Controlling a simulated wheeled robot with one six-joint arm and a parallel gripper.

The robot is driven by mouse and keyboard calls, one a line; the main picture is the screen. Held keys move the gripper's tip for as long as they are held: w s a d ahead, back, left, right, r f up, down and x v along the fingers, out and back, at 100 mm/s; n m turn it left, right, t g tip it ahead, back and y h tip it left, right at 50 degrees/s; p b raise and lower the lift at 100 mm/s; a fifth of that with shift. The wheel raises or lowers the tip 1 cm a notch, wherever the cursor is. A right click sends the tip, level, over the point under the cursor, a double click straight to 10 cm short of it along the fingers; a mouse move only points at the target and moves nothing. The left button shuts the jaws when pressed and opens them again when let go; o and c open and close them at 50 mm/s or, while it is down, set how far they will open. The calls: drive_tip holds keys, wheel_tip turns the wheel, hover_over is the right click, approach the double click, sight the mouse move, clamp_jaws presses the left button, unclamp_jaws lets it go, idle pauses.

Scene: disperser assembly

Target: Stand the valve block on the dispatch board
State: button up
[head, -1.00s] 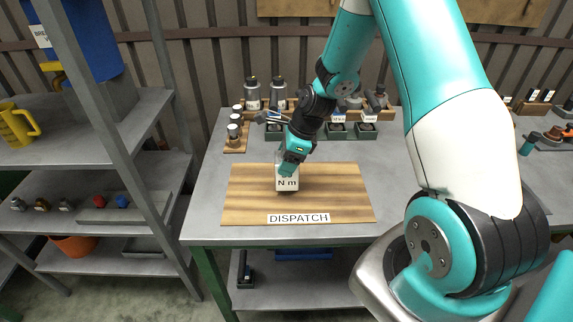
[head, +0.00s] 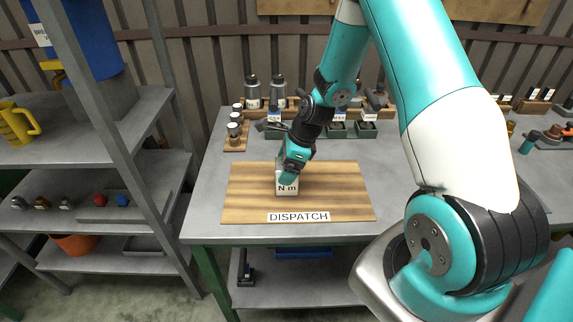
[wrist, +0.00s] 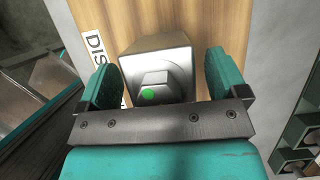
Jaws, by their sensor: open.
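The valve block (head: 287,187) is a pale metal block with "N m" on its front face. It stands upright on the wooden dispatch board (head: 338,190), left of the board's middle and behind the DISPATCH label. In the wrist view the block (wrist: 172,62) shows a raised top with a green dot. My gripper (head: 291,172) is right above and around the top of the block in the head view. In the wrist view my gripper (wrist: 162,80) is open, one teal finger on each side of the block, with gaps visible. The block's underside is hidden.
A metal shelf unit (head: 130,150) stands left of the table. The grey tabletop (head: 395,185) right of the board is clear.

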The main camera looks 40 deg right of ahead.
drive_tip(key=b+v, duration=0.2)
drive_tip(key=v, duration=1)
drive_tip(key=s+a+r+n+g, duration=0.1)
drive_tip(key=s+a+r+n, duration=0.3)
drive_tip(key=a+n, duration=0.4)
drive_tip(key=s+a+r+n, duration=0.4)
drive_tip(key=a+r+n, duration=0.1)
drive_tip(key=a+n, duration=0.3)
drive_tip(key=s+a+r+n, duration=0.1)
drive_tip(key=s+a+n, duration=0.2)
drive_tip(key=s+n, duration=0.3)
drive_tip(key=s+a+r+n+g, duration=0.1)
drive_tip(key=s+a+r+n, duration=0.1)
drive_tip(key=s+a+n, duration=0.2)
drive_tip(key=s+n, duration=0.3)
drive_tip(key=n, duration=0.3)
drive_tip(key=shift+s+r+y, duration=0.25)
drive_tip(key=shift+s+y, duration=0.05)
drive_tip(key=shift+a, duration=0.15)
